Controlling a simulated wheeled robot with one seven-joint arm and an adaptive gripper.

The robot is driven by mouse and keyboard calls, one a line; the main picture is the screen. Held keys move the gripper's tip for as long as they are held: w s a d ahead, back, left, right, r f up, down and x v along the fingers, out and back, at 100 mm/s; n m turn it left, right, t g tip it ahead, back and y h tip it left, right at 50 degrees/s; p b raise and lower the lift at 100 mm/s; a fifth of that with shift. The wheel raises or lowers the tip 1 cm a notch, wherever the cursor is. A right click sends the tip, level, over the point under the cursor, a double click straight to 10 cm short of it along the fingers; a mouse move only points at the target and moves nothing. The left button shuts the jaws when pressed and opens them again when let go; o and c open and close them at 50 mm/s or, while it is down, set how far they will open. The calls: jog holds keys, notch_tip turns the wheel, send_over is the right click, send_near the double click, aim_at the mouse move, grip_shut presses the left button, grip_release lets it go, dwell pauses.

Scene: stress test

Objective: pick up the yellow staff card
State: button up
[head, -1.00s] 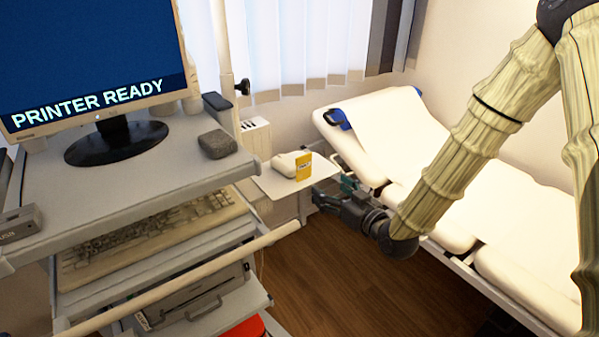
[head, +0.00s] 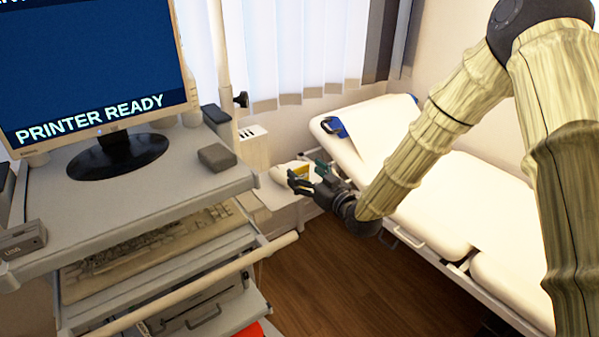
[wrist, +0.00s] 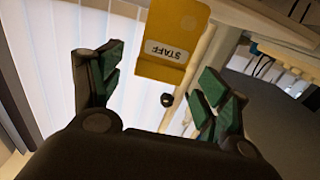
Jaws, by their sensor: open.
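The yellow staff card (head: 302,170) stands on a small pale side shelf (head: 275,194) beside the cart, partly hidden behind my gripper in the head view. In the wrist view the yellow card (wrist: 178,35) carries a white label reading STAFF, and its upper part is cut off by the frame. My gripper (head: 308,175) is open and empty, just in front of the card. In the wrist view its two green-padded fingers (wrist: 160,75) are spread to either side, with the card ahead between them. I see no contact.
A whitish rounded object (head: 282,173) sits left of the card. The cart (head: 135,203) with monitor (head: 90,70), grey block (head: 216,157) and keyboard (head: 150,240) fills the left. An examination couch (head: 440,200) lies to the right. Wooden floor (head: 340,280) is clear between them.

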jog(key=shift+x, duration=1.2)
jog(key=shift+c, duration=0.2)
jog(key=c, duration=0.8)
jog(key=shift+r, duration=0.1)
